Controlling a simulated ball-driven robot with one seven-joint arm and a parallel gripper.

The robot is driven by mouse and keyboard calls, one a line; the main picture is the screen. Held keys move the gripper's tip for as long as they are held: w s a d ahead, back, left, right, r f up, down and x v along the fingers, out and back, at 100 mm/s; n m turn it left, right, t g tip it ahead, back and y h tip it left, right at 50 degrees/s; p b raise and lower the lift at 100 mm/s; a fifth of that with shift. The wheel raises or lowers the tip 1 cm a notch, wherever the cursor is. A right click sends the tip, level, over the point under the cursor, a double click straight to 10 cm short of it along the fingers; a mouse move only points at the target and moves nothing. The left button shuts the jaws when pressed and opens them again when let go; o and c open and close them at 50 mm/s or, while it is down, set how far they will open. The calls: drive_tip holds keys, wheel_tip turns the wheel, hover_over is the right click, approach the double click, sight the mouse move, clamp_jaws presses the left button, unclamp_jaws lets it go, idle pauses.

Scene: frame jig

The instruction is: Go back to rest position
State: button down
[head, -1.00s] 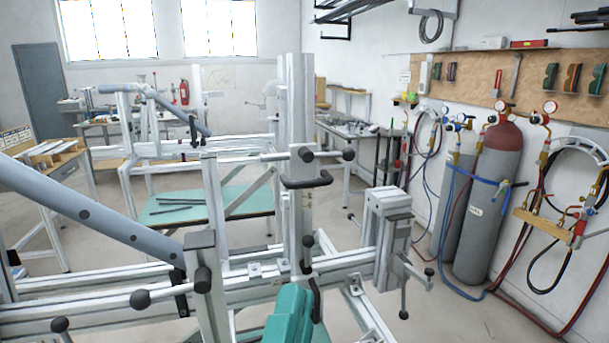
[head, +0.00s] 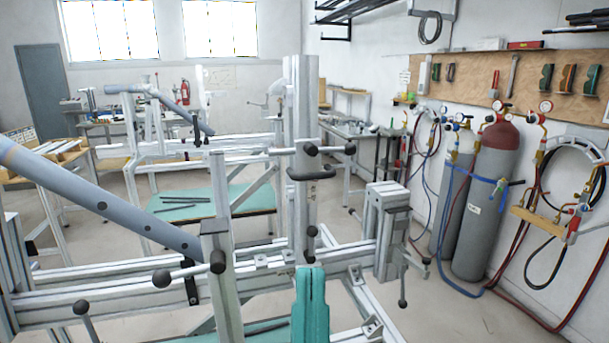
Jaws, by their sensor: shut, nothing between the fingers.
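My gripper (head: 311,285) shows as a teal shape at the bottom centre of the head view, pointing up the picture. Its two halves lie together, and nothing shows between them. It overlaps the front rail of the metal frame jig (head: 265,287) in the picture; I cannot tell whether it touches it. The jig has an upright post (head: 305,130) with black-knobbed clamps just beyond my gripper. A blue-grey tube (head: 98,200) slopes down from the left to a clamp on the jig.
A vise-like block (head: 385,235) stands on the rail's right end. A second jig (head: 150,150) and a teal-topped table (head: 245,200) with dark rods stand behind. Gas cylinders (head: 490,200) with hoses stand along the right wall. Floor is open between them and the jig.

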drive_tip(key=w+d+f+n+g+y, duration=0.15)
drive_tip(key=f+n+g+y, duration=0.55)
drive_tip(key=f+n, duration=0.85)
drive_tip(key=w+d+f+n+g+y, duration=0.1)
drive_tip(key=d+f+n+g+y, duration=0.25)
drive_tip(key=f+n+g, duration=1.05)
drive_tip(key=s+d+f+n+t+h, duration=0.1)
drive_tip(key=s+d+f+n+h, duration=0.45)
drive_tip(key=d+f, duration=0.45)
drive_tip(key=s+d+f+n+g+h, duration=0.1)
drive_tip(key=s+d+f+g+h, duration=0.1)
drive_tip(key=s+d, duration=0.4)
drive_tip(key=s+d+f+g+h, duration=0.2)
drive_tip(key=s+d+f+g, duration=0.2)
drive_tip(key=s, duration=0.5)
drive_tip(key=shift+d+f+n+g, duration=0.3)
drive_tip(key=shift+d+f+n, duration=0.1)
drive_tip(key=shift+d+f, duration=0.5)
